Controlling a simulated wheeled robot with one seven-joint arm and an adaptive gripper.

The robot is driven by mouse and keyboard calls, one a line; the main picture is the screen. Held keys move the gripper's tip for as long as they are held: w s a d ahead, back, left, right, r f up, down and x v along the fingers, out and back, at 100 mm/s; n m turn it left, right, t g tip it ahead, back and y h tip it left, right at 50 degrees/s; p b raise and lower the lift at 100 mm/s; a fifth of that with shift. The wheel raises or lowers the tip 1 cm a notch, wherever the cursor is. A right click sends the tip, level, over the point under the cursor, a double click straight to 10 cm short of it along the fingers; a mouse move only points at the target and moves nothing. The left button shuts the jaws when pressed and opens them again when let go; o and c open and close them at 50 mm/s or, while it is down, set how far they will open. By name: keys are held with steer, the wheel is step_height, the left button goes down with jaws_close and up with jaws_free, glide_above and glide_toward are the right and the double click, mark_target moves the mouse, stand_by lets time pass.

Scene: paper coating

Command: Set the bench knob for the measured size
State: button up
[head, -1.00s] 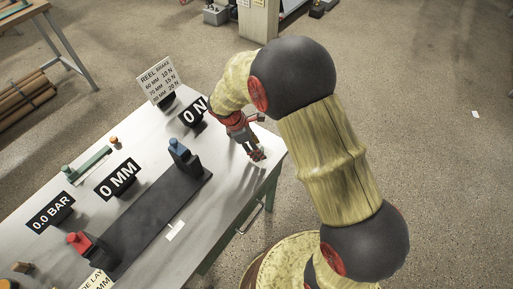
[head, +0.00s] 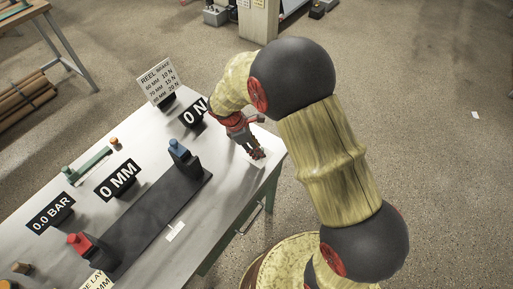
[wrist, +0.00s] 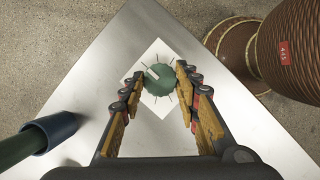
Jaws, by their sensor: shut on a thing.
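The bench knob (wrist: 160,80) is a round green dial with a pale pointer, seen in the wrist view. It sits on a white square plate (wrist: 152,50) with dark tick marks; the pointer aims to the upper left. My gripper (wrist: 161,74) has its fingers on either side of the knob, shut on it. In the head view my gripper (head: 257,154) is low over the right end of the bench (head: 215,215) and hides the knob. A display (head: 194,112) reads "0 N", partly covered by my arm. Another display (head: 118,180) reads "0 MM".
A "REEL BRAKE" sign (head: 158,80) lists MM and N values. A blue-topped block (head: 180,152) and a red-topped block (head: 82,243) stand at the ends of a dark strip (head: 150,222). A "0.0 BAR" display (head: 50,212) stands farther left. A green bar (wrist: 20,146) shows in the wrist view.

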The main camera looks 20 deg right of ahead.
steer(key=shift+r+m+p, duration=0.1)
steer(key=shift+m+p, duration=0.2)
steer(key=m+g+p, duration=0.1)
steer(key=m+p, duration=0.1)
steer(key=p, duration=0.1)
steer(key=shift+w+r+m, duration=0.1)
steer(key=shift+m, duration=0.3)
steer(key=m+p, duration=0.1)
steer(key=m, duration=0.1)
steer(key=m+g+y+p, duration=0.1)
steer(key=m+p, duration=0.1)
steer(key=shift+w+d+g+y+p, duration=0.1)
steer(key=shift+d+g+y+p, duration=0.05)
steer(key=shift+g+y+p, duration=0.15)
steer(key=m+g+y+p, duration=0.1)
steer(key=m+p, duration=0.1)
steer(key=m, duration=0.2)
steer(key=shift+w+d+m+p, duration=0.1)
steer(key=shift+m+p, duration=0.2)
steer(key=shift+m, duration=0.1)
steer(key=shift+m+y+p, duration=0.7)
steer(key=shift+m+y, duration=0.2)
steer(key=shift+m, duration=0.9)
steer(key=shift+f, duration=0.2)
steer(key=o, duration=1.1)
steer(key=shift+o, duration=0.2)
